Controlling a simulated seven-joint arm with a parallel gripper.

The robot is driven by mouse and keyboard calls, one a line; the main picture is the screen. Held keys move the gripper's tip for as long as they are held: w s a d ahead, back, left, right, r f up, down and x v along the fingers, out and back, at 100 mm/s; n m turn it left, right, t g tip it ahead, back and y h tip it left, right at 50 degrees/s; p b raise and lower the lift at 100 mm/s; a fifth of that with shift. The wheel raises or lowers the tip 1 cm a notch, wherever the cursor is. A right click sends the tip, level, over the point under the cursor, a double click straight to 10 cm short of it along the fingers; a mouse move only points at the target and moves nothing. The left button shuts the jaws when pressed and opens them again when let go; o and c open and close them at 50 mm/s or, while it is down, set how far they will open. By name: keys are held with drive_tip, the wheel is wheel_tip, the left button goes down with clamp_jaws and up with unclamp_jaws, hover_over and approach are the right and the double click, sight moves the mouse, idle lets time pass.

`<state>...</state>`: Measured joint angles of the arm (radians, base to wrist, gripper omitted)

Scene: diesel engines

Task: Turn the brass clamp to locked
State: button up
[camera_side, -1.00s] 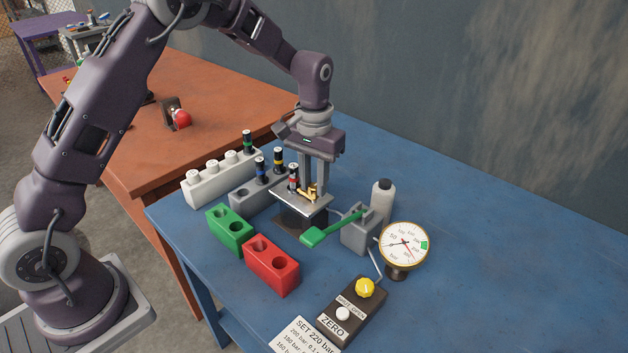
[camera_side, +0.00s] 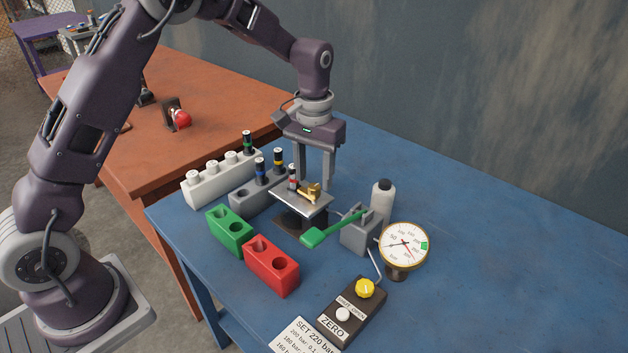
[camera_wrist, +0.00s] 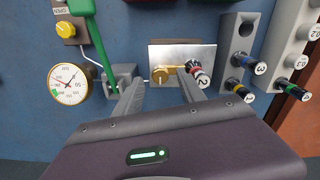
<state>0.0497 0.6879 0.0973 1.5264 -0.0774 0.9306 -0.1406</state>
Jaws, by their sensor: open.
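The brass clamp (camera_side: 310,193) sits on a small steel plate (camera_side: 290,199) on a dark stand. In the wrist view the clamp (camera_wrist: 162,74) has a round brass body, and its arm points right toward an injector with a red band (camera_wrist: 198,73). That injector (camera_side: 293,178) stands upright on the plate. My gripper (camera_side: 314,185) is open, its fingers pointing down behind the clamp. In the wrist view the open fingers (camera_wrist: 160,90) lie on either side below the clamp, with nothing between them.
A green-handled pump (camera_side: 357,232) and a pressure gauge (camera_side: 404,245) stand right of the plate. A white bottle (camera_side: 382,201) is behind the pump. Green (camera_side: 230,230) and red (camera_side: 271,265) blocks lie in front. A grey rack (camera_side: 254,194) holds injectors.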

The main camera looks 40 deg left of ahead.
sight(314, 187)
wheel_tip(314, 187, up, 5)
drive_tip(key=shift+f, duration=0.1)
drive_tip(key=s+r+m+t, duration=0.1)
drive_tip(key=s+r+t, duration=0.2)
drive_tip(key=s+r, duration=1)
drive_tip(key=s+f+m+t, duration=0.1)
drive_tip(key=s+f+t, duration=0.1)
drive_tip(key=s, duration=1.5)
drive_tip(key=shift+s+d+t, duration=0.15)
drive_tip(key=shift+d+t, duration=0.05)
drive_tip(key=shift+t, duration=0.1)
drive_tip(key=shift+c, duration=0.2)
